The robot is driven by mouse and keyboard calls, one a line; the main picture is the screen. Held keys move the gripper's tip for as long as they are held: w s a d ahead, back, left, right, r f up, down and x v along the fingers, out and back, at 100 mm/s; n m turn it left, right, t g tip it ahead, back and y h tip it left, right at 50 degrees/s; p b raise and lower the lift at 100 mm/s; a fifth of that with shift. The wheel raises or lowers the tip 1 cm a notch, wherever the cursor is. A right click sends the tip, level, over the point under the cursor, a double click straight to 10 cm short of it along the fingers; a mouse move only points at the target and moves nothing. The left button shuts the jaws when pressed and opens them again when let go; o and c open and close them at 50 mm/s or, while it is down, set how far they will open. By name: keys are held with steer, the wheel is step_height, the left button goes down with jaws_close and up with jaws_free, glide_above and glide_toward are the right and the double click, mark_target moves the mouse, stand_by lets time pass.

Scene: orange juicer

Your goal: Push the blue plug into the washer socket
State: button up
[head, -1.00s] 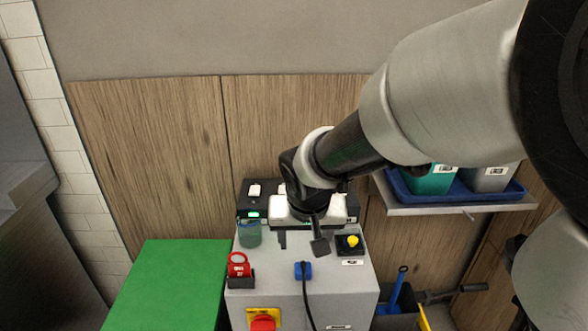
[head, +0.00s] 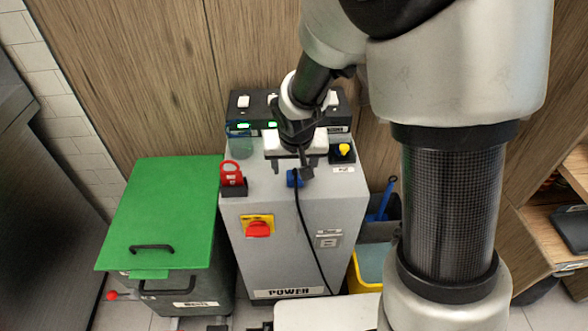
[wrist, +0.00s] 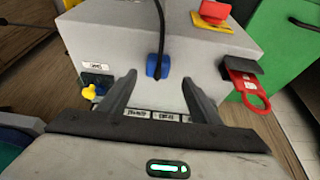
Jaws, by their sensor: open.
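The blue plug (head: 291,178) is at the front edge of the grey power cabinet's top, with a black cord hanging from it. It also shows in the wrist view (wrist: 158,66), between the lines of my two fingers and a little beyond their tips. My gripper (head: 291,168) is open and empty, just behind the plug; it fills the lower wrist view (wrist: 160,77). I cannot tell if a finger touches the plug. Several small white labels (wrist: 165,117) show between the fingers, too small to read surely. The washer socket cannot be made out; my gripper hides part of the top.
A red padlock-like tag (head: 231,174) stands left of the plug. A red rotary switch (head: 258,229) is on the cabinet's front. A green-lidded bin (head: 165,210) stands left. A black switch panel (head: 250,105) is behind.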

mark_target(295, 174)
steer(key=shift+d+b+x, duration=0.15)
steer(key=shift+x, duration=1.15)
steer(key=shift+d+b+x, duration=0.1)
steer(key=shift+b+x, duration=0.05)
steer(key=shift+x, duration=1.1)
steer(key=c, duration=1.1)
